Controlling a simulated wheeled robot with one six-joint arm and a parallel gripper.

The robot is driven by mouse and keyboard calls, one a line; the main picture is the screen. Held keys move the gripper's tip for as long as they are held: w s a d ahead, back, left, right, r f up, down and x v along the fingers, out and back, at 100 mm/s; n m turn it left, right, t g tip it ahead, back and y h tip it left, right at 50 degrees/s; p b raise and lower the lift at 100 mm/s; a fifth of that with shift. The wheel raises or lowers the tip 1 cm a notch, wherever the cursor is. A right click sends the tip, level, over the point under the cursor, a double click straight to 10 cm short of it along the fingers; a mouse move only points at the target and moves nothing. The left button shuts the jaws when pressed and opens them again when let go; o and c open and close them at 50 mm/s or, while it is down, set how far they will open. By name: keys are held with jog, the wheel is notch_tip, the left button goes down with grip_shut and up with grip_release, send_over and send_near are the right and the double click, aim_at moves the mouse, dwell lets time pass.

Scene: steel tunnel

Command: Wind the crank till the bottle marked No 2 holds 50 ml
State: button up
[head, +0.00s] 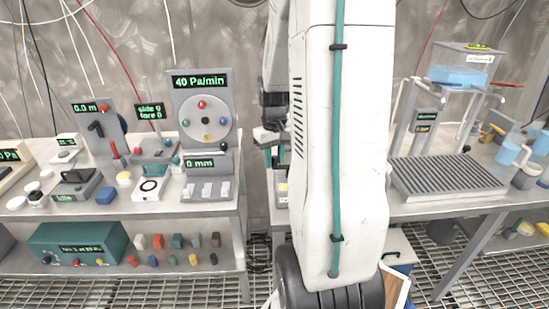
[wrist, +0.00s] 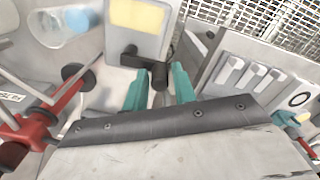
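In the wrist view my gripper (wrist: 160,88) has two teal fingers standing apart, one on each side of a short dark handle (wrist: 159,72). The handle belongs to a dark crank (wrist: 132,51) on a grey housing with a yellow panel (wrist: 137,14). I cannot tell whether the fingers touch the handle. A clear vessel with blue in it (wrist: 62,24) lies at the upper left of the wrist view. No mark or level on it can be read, so I cannot tell whether it is bottle No 2. In the head view my arm hides the crank.
Close by in the wrist view are a red fixture (wrist: 35,130) at left and a grey panel with pale levers (wrist: 245,75) at right. In the head view, a bench with a dial board (head: 204,120) stands left, and a ribbed tray (head: 447,175) and blue-filled tank (head: 460,75) right.

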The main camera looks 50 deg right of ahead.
grip_shut()
